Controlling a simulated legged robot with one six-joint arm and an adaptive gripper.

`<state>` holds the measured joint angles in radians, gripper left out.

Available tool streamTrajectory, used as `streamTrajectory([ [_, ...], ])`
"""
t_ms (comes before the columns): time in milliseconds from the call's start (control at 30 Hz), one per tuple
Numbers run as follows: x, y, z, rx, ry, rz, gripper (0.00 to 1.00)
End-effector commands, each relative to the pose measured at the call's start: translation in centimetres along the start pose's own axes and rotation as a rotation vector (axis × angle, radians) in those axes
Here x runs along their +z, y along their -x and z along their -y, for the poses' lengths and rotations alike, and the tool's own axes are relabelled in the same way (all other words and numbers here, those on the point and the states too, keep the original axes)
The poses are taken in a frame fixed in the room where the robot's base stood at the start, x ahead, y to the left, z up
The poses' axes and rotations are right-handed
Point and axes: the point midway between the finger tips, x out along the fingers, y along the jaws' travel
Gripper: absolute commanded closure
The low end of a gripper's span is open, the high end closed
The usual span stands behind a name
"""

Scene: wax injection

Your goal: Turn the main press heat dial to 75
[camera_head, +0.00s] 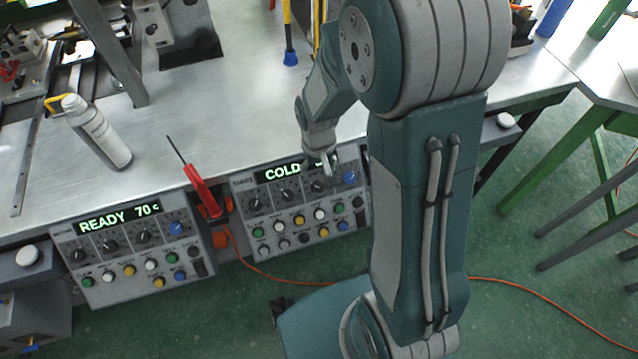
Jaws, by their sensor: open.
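Two grey control panels face me on the bench's front. The left panel (208,262) has a lit display (120,217) reading "READY 70 c", above a row of dark dials and one blue dial (176,228). The right panel (240,192) has a lit display (283,173) reading "COLD", its number partly hidden by my gripper. Below it are dark dials and a blue dial (349,178). My gripper (326,171) is open, in front of the right panel's upper right part, close to the third dark dial (318,187). I cannot tell whether it touches. Panel labels are too small to read.
A red-handled tool (203,190) stands between the panels, with an orange cable (270,274) running along the floor. Coloured buttons fill both panels below the dials. My arm covers the right side.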

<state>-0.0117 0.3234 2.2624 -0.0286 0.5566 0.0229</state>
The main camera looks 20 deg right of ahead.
Motion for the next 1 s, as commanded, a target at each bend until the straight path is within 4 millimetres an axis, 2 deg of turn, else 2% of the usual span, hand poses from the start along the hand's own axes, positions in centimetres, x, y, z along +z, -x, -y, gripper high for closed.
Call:
streamTrajectory([
  [200, 0.1, -4.0, 0.0, 0.0, -0.001, 0.005, 0.23],
  [400, 0.1, -6.4, 0.0, 0.0, -0.001, 0.002, 0.23],
  [533, 0.1, -7.0, 0.0, 0.0, -0.001, 0.0, 0.23],
  [800, 0.0, -7.1, 0.0, 0.0, -0.001, -0.001, 0.23],
  [967, 0.0, -7.2, 0.0, 0.0, -0.001, -0.001, 0.94],
  [1000, 0.0, -7.2, 0.0, 0.0, -0.001, -0.001, 1.0],
])
